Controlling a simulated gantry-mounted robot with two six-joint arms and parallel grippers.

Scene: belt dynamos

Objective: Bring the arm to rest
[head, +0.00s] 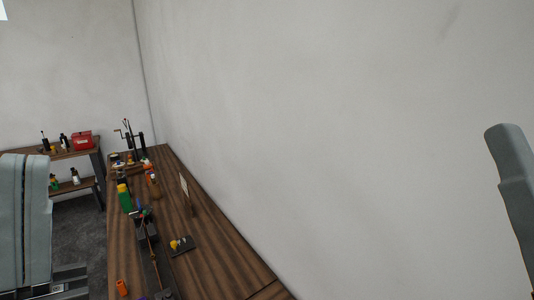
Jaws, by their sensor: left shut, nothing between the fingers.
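My left arm hangs at the left edge of the head view. My left gripper (72,282) is at the bottom left, partly cut off by the frame. It is shut with nothing held and is apart from the wooden table (205,262). At the right edge, part of my right arm shows in front of the wall; its gripper is out of view.
The long table runs along the pale wall (300,120). On it are a dark belt device (150,240), a small dark plate with yellow pieces (181,245), an orange cup (122,287) and a green block (125,200). A shelf with a red box (82,140) stands behind.

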